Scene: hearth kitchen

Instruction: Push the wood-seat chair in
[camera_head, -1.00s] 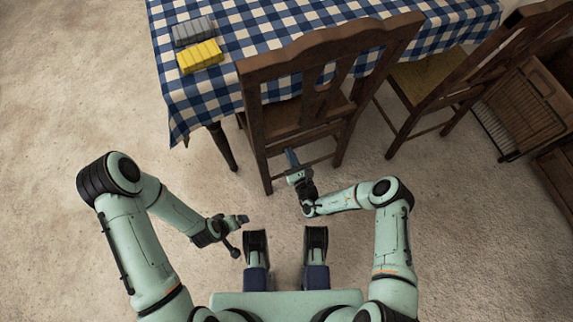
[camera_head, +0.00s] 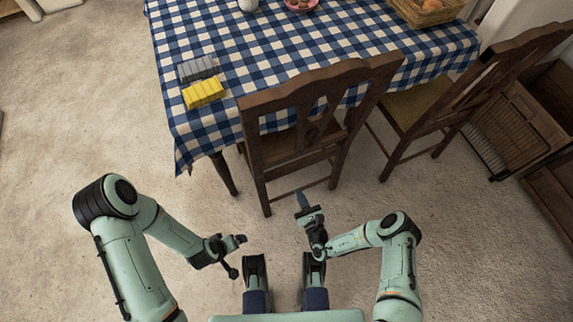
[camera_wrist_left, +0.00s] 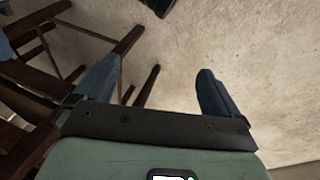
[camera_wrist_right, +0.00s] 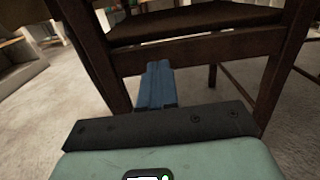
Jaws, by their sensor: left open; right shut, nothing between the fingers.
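The wood-seat chair (camera_head: 303,143) stands upright at the near side of the checked table (camera_head: 225,60), its back toward me. In the head view its tall back overlaps the tablecloth edge, and most of its seat is hidden. My right gripper (camera_head: 302,198) is shut and empty, low behind the chair, pointing at it. My left gripper (camera_head: 237,255) is open and empty, left of the right one and clear of the chair.
A second chair with a woven seat (camera_head: 415,103) stands to the right, near a wooden cabinet (camera_head: 515,120). The floor at left is open.

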